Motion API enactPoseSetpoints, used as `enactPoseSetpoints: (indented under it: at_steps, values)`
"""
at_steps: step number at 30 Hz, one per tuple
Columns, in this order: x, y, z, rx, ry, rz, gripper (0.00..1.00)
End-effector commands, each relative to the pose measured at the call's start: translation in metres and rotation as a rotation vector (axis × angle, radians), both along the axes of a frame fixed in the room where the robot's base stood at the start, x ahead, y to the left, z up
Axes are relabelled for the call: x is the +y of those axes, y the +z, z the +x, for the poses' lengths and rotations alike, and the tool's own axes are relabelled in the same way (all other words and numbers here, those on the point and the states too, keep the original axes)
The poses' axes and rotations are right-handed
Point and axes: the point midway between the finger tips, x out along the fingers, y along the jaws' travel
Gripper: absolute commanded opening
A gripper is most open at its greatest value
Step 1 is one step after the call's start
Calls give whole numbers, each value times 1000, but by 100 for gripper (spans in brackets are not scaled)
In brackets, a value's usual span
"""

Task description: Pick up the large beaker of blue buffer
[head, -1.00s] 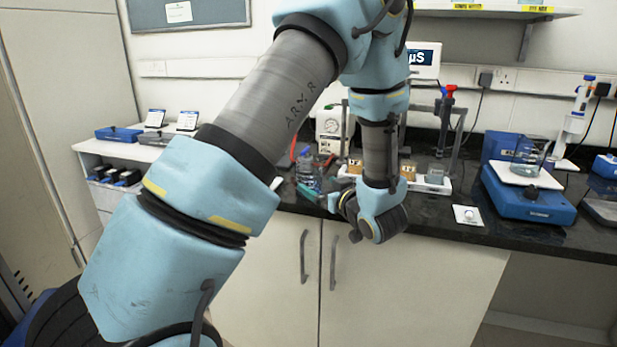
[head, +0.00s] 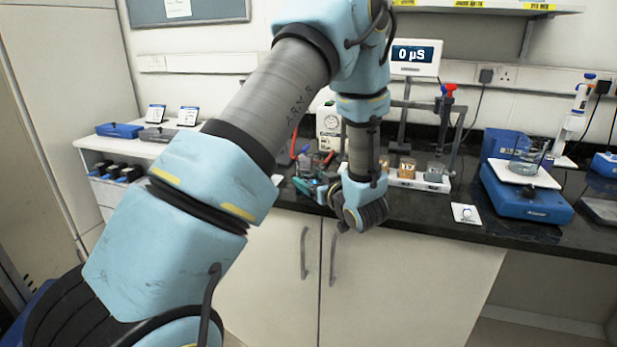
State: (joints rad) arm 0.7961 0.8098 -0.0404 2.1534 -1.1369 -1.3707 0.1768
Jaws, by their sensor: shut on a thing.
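My gripper (head: 325,184) is low over the front of the dark bench, left of centre, partly hidden behind my own wrist. It is shut on a glass vessel, taken to be the large beaker of blue buffer. The vessel is too small and too covered by my arm for its level or tilt to be told. Another glass beaker (head: 524,162) with pale bluish-grey contents stands on a blue balance (head: 530,200) at the right, well away from my gripper.
A white rack (head: 432,184) with small amber and clear vessels stands right of my wrist. Behind it are a stand with a red-topped clamp (head: 446,100) and a meter (head: 415,57) reading 0 µS. A small white plate (head: 466,213) lies near the front edge.

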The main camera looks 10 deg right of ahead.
Motion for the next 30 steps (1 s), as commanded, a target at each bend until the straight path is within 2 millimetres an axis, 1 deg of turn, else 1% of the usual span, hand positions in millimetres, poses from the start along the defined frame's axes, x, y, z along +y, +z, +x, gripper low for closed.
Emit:
enactPoseSetpoints:
  at_steps: [1, 9, 20, 25, 30]
  values:
    - [0, 0, 0, 0, 0, 0, 49]
    - [0, 0, 0, 0, 0, 0, 20]
    - [0, 3, 0, -2, 0, 0, 20]
    - [0, 10, 0, -2, 0, 0, 20]
    - [0, 23, 0, -3, 0, -2, 20]
